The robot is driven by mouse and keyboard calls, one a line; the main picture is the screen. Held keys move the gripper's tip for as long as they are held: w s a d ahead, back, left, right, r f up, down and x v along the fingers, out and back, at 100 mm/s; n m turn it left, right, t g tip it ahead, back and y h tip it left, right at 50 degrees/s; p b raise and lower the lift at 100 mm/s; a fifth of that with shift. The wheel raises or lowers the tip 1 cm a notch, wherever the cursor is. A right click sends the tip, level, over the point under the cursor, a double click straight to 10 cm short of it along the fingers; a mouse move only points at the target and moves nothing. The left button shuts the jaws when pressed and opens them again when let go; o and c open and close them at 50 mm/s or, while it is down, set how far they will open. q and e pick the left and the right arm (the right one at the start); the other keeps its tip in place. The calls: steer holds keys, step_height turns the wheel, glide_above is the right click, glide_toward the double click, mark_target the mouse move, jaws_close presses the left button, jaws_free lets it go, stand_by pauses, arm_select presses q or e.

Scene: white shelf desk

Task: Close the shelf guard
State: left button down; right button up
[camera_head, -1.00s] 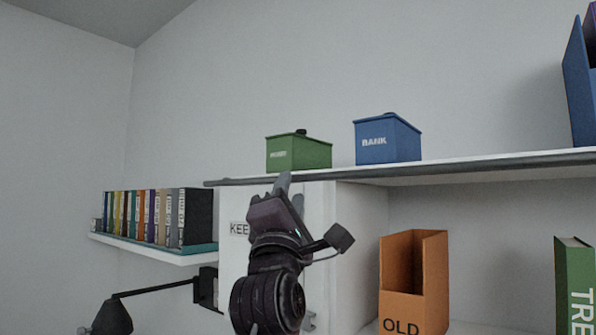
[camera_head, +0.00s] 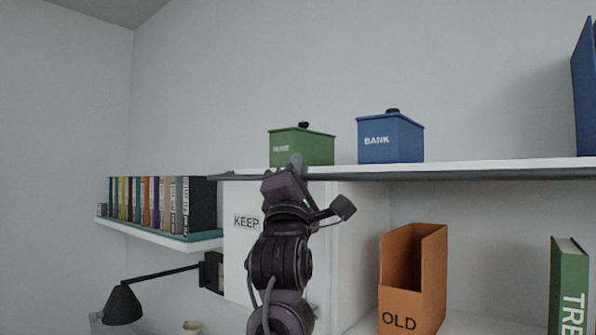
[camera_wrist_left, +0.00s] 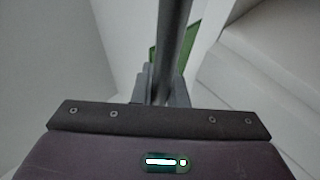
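The shelf guard (camera_head: 450,174) is a long dark grey bar along the front edge of the upper white shelf. In the head view it runs just below the white shelf top, and its left end sticks out past the cabinet. My left gripper (camera_head: 297,166) points up at the bar near its left part. In the left wrist view the guard (camera_wrist_left: 176,40) runs between the fingers of my left gripper (camera_wrist_left: 163,92), which sit close on both sides of it. Their exact contact is hard to see. My right gripper is not in view.
A green box (camera_head: 300,150) and a blue BANK box (camera_head: 390,140) stand on the upper shelf behind the bar. An orange OLD file holder (camera_head: 428,280) and a green book (camera_head: 569,290) stand below. A small bookshelf (camera_head: 150,232) and a black lamp (camera_head: 122,305) are at left.

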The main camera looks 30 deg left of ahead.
arm_select(q)
steer(key=shift+w+d+r+m+g+h+p, duration=0.15)
steer(key=shift+w+r+m+g+h, duration=0.85)
steer(key=shift+g, duration=1.4)
steer(key=shift+w+r+m+g+h+p, duration=0.4)
steer(key=shift+m+g+h, duration=1)
steer(key=shift+g, duration=1)
steer(key=shift+w+d+r+m+g+h+p, duration=0.1)
steer(key=shift+w+r+m+g+h, duration=0.75)
steer(key=shift+m+g, duration=1.1)
steer(key=shift+w+r+n+g, duration=0.15)
steer(key=shift+n+g, duration=0.2)
steer(key=shift+g, duration=0.4)
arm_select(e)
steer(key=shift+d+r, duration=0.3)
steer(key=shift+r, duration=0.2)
arm_select(q)
steer(key=shift+w, duration=0.1)
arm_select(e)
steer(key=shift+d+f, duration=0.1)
